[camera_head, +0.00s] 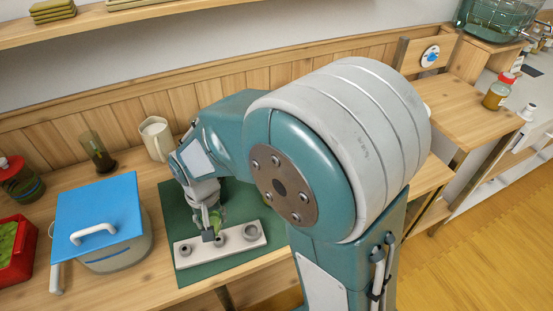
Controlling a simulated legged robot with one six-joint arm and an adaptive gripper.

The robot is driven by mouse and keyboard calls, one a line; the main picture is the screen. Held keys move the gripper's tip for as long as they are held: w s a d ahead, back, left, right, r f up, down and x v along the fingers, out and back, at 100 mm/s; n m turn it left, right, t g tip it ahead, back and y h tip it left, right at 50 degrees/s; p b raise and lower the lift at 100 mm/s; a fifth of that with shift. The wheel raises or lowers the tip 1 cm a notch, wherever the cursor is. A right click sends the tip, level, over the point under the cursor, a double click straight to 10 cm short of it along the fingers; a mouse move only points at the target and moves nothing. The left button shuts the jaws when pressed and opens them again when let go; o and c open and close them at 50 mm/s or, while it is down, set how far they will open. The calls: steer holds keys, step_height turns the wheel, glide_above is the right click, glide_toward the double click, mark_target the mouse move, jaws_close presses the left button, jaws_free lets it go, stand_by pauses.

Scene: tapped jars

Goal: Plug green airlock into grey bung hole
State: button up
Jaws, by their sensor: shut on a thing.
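A white strip (235,243) lies on a dark green mat (183,212) on the wooden bench. It carries three round grey bungs: a left one (185,250), a middle one (219,240) and a right one (250,231). My gripper (212,230) points down over the strip, close to the middle bung. It is shut on the green airlock (217,217), of which only a small part shows. The gripper fingers hide the airlock's lower end, so I cannot tell whether it touches the bung or is in its hole.
A pot with a blue lid (95,212) stands left of the mat. A cream mug (155,138) and a dark cylinder (97,150) stand behind. A red crate (12,262) and a red-capped jar (20,180) are far left. My arm hides the right side of the bench.

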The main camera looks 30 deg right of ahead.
steer(key=shift+r, duration=2.65)
steer(key=shift+s, duration=0.15)
